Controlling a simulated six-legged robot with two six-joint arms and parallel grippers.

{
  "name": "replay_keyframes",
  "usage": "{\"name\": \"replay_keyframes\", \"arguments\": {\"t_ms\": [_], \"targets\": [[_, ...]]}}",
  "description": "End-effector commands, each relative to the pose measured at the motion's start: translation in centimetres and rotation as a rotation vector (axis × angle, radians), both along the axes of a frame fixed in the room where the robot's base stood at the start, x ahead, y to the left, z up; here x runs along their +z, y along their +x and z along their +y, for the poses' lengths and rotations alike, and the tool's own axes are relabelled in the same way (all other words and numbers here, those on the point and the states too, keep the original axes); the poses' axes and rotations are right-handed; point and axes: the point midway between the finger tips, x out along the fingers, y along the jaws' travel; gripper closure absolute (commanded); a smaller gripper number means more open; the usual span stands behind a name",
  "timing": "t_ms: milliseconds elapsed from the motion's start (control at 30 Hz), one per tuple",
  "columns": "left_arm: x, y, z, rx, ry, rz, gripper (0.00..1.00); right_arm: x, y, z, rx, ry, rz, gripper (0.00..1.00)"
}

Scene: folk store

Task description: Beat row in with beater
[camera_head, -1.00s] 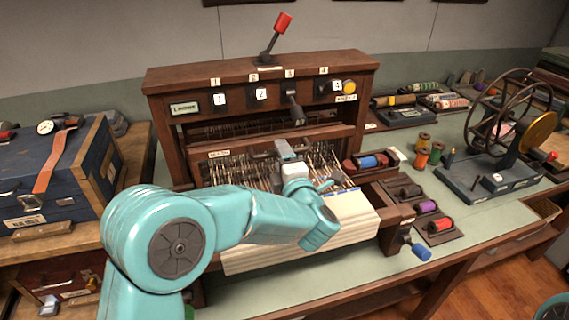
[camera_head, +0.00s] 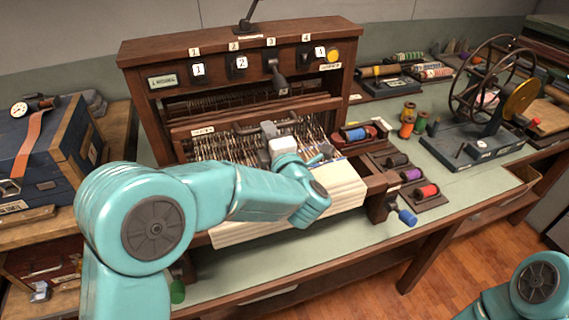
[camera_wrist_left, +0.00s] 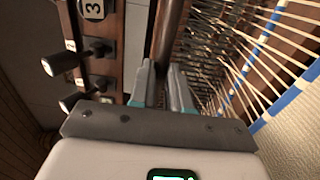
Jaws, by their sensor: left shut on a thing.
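The wooden loom (camera_head: 135,58) stands on the table, with white warp threads running forward to a roll of pale cloth (camera_head: 340,185). The beater (camera_head: 200,127) is the brown wooden bar across the warp. My left gripper (camera_head: 268,130) is at the middle of this bar. In the left wrist view the fingers (camera_wrist_left: 165,85) are shut on a brown bar (camera_wrist_left: 173,35), which runs away between them. The fingers hide the gripped part of it. The fell of the cloth is partly hidden by my left arm. My right gripper is out of view; only part of that arm shows at lower right.
Numbered levers (camera_head: 274,72) stick out from the loom's front. A shuttle with a blue bobbin (camera_head: 355,134) lies at the right of the warp. A winder (camera_head: 485,145) stands farther right.

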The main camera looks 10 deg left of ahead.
Motion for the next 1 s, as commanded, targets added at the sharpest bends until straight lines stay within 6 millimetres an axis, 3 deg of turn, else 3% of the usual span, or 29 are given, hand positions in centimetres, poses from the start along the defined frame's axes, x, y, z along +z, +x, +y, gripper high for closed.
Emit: {"name": "replay_keyframes", "arguments": {"t_ms": [1000], "targets": [[-0.1,-7.6,-5.2,-0.005,0.000,0.001,1.00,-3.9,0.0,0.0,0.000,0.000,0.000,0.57]]}}
